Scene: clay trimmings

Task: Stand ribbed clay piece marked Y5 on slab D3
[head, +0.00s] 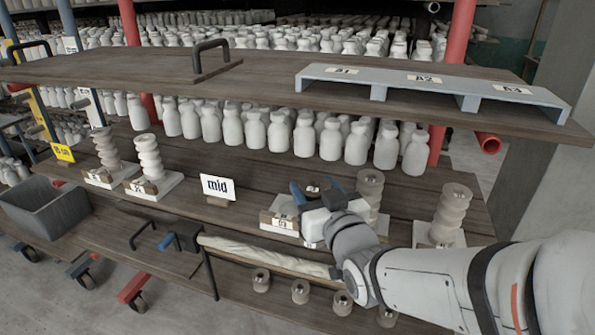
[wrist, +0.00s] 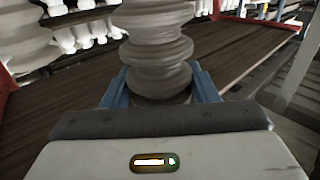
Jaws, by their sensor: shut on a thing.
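My gripper (head: 316,189) is above the middle shelf, its blue fingers around a ribbed clay piece. In the wrist view the ribbed grey piece (wrist: 158,50) stands between the fingers and runs out of frame. In the head view only a small marked end (head: 313,188) shows between the fingers; my gripper hides the rest. Its mark is too small to read. A pale slab with a label block (head: 283,222) is just below and left of my gripper; I cannot read its label surely. Whether the held piece touches it is hidden.
Ribbed pieces stand close right of my gripper (head: 370,188) and further right (head: 453,212). Two more (head: 149,158) stand on slabs at left. Bottles (head: 278,135) line the back. An upper board (head: 250,80) overhangs.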

